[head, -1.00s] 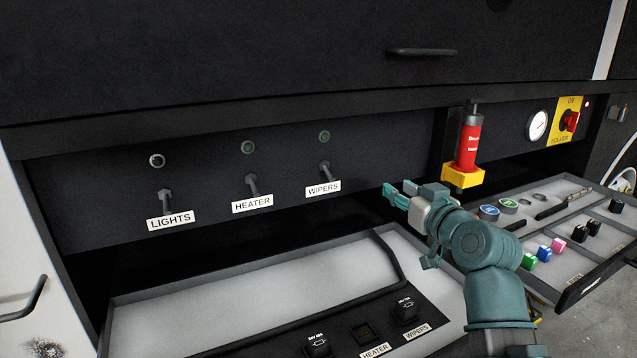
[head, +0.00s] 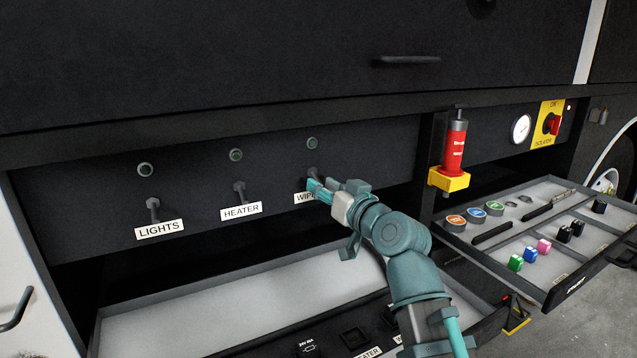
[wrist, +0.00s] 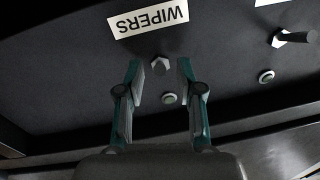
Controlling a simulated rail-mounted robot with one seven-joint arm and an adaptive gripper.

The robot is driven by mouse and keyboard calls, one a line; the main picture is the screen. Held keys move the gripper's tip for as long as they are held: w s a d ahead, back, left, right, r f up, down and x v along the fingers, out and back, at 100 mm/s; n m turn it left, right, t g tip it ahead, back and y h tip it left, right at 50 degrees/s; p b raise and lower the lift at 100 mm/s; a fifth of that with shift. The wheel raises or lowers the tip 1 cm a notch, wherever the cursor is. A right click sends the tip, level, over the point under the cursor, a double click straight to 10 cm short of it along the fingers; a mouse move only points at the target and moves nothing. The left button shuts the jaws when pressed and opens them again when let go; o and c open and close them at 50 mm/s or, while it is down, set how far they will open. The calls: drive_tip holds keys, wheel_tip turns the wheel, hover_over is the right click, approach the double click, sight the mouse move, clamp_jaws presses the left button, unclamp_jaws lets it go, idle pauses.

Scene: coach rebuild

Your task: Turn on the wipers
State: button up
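The wipers toggle switch (head: 313,173) is on the dark panel above its WIPERS label (head: 303,197), which my gripper partly covers in the head view. My gripper (head: 320,187) is right at this switch. In the wrist view my gripper (wrist: 159,68) is open, with one finger on each side of the switch (wrist: 160,65) and visible gaps to both. The switch looks foreshortened there, so its tilt is hard to tell. The label (wrist: 148,18) appears upside down there. The wipers indicator (head: 312,143) above the switch is dark green and looks unlit.
Heater (head: 239,190) and lights (head: 153,209) switches are to the left. A red cylinder (head: 456,148) in a yellow bracket and an isolator (head: 549,124) are to the right. Below are an open drawer with a fuse panel (head: 352,338) and a tray of coloured parts (head: 545,210).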

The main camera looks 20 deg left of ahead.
drive_tip(key=shift+x, duration=1.25)
drive_tip(key=shift+c, duration=0.3)
clamp_jaws()
